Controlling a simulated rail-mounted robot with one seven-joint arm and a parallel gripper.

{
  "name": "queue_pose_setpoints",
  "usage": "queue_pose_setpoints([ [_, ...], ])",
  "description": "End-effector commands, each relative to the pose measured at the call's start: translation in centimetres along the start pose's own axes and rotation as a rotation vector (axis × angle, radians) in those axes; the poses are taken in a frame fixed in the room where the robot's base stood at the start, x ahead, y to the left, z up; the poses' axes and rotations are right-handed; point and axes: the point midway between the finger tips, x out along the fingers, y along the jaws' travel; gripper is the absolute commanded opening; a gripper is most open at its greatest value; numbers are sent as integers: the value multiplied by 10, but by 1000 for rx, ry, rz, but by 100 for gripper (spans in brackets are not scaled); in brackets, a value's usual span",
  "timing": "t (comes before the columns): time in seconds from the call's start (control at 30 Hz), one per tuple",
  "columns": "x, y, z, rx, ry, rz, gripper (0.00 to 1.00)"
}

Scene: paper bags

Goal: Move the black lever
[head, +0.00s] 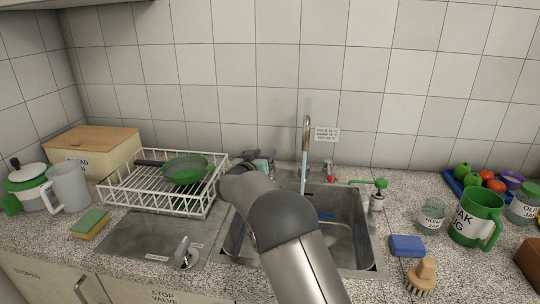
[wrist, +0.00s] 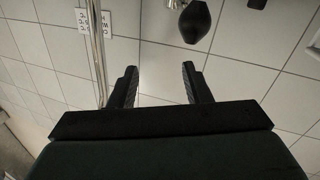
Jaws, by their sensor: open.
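A black, bulb-shaped piece, probably the black lever (wrist: 195,21), shows near the top of the wrist view. It is beyond and slightly right of my fingertips, apart from them. I cannot make it out in the head view, where my arm covers part of the area behind the sink. My gripper (wrist: 159,68) is open and empty, with both dark fingers pointing at the tiled wall. In the head view, my arm reaches over the left side of the sink and mostly hides the gripper.
Water runs from the tap (head: 306,135) into the sink (head: 372,240). A dish rack (head: 150,200) with a green pan (head: 185,168) stands left. A green-topped dispenser (head: 377,197), blue sponge (head: 407,246), brush (head: 421,276) and green jug (head: 478,215) stand right.

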Motion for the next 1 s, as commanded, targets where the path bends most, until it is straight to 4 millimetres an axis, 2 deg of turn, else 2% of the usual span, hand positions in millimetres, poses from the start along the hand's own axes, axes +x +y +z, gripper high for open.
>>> queue_pose_setpoints([
  [0.13, -21, 20, -27, 2, 2, -1, 44],
  [0.5, -79, 69, -50, 1, 1, -1, 44],
  [0.7, -91, 80, -54, 0, 0, 0, 44],
  [1.0, -93, 81, -55, -1, 0, 0, 44],
])
